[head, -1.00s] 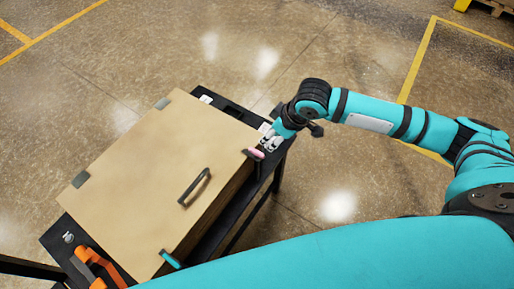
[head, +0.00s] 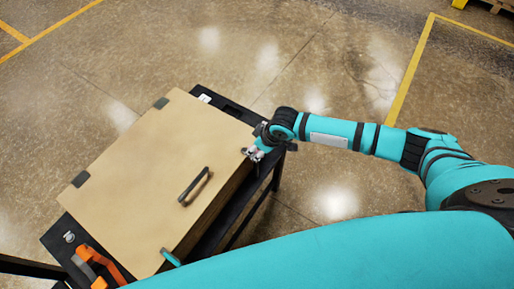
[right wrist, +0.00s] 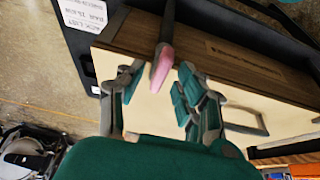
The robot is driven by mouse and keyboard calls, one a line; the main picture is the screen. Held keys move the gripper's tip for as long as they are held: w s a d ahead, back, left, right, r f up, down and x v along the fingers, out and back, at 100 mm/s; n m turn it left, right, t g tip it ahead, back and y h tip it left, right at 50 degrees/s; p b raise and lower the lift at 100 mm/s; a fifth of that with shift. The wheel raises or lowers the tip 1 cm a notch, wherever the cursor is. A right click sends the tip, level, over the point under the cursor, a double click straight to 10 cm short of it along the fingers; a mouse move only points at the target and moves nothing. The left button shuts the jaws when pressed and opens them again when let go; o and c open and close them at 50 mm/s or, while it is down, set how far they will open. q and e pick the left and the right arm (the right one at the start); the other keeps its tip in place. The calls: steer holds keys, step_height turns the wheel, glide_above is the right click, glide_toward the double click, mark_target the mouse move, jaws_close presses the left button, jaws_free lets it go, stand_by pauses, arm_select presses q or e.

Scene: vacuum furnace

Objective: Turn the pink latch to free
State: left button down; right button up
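The pink latch (right wrist: 161,66) shows in the right wrist view as a pink-tipped bar at the edge of the tan furnace box (head: 150,180). In the head view it is hidden by my right gripper (head: 252,153), which is at the box's right corner. In the right wrist view the open fingers of my right gripper (right wrist: 158,92) lie on either side of the latch tip, with gaps visible on both sides. My left gripper is not in view.
The box's front panel has a dark handle (head: 194,184) and a teal latch (head: 171,259) at its lower corner. An orange object (head: 104,264) lies at the lower left of the black table (head: 56,240). Open floor surrounds the table.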

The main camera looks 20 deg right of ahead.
jaws_close()
